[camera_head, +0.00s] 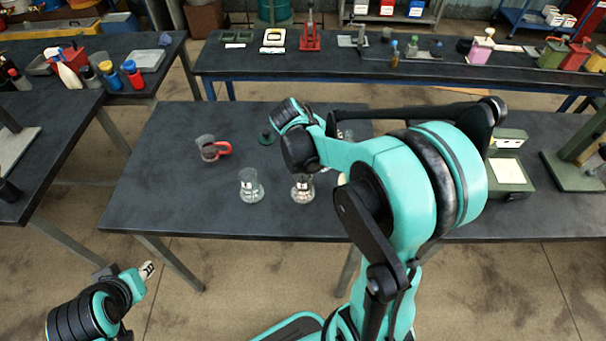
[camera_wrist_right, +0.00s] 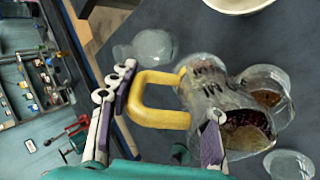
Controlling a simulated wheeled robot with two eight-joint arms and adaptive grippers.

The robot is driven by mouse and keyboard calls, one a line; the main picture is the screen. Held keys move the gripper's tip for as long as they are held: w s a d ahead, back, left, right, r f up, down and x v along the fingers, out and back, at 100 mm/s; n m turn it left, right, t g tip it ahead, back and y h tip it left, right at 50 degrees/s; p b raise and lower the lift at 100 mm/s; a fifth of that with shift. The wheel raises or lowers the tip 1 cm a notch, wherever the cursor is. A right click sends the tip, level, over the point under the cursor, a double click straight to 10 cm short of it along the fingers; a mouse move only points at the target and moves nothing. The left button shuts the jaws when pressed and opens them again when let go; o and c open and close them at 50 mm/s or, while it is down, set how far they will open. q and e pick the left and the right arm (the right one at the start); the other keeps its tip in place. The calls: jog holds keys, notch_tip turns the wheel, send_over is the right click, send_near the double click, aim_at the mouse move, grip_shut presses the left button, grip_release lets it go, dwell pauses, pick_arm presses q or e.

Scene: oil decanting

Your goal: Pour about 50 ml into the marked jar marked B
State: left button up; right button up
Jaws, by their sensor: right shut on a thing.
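My right gripper (camera_wrist_right: 160,122) is shut on the yellow handle of a glass jug (camera_wrist_right: 245,125) with dark brown contents. In the head view my right arm hides this gripper and most of the jug. Two clear glass jars stand at the table's front: a left jar (camera_head: 251,190) and a right jar (camera_head: 302,190) with a brownish bottom. Their labels are too small to read. The wrist view shows glassware (camera_wrist_right: 265,88) beside the held jug, overlapping it; I cannot tell whether they touch. My left gripper (camera_head: 147,270) hangs off the table at lower left; its jaws are unclear.
A jug with a red handle (camera_head: 208,150) stands on the left of the table (camera_head: 150,190). A dark green round piece (camera_head: 267,137) lies behind the jars. A pale bowl (camera_wrist_right: 238,4) shows at the wrist view's top edge. The table's left front is clear.

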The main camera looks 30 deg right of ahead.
jog(key=shift+w+d+h+b, duration=0.1)
jog(key=shift+d+h+b, duration=0.2)
jog(key=shift+b, duration=0.1)
jog(key=shift+a+h+b, duration=0.15)
jog(key=shift+h+b, duration=0.3)
jog(key=shift+h, duration=0.05)
dwell(0.6)
jog(key=shift+r, duration=0.1)
jog(key=shift+d+r+y+p, duration=0.35)
jog(key=shift+d+y+p, duration=0.2)
jog(key=shift+y+p, duration=0.55)
jog(key=shift+y, duration=0.6)
jog(key=b+x, duration=0.1)
jog(key=x, duration=0.3)
jog(key=shift+a+f+b, duration=0.25)
jog(key=shift+a+b, duration=0.1)
jog(key=shift+b, duration=0.05)
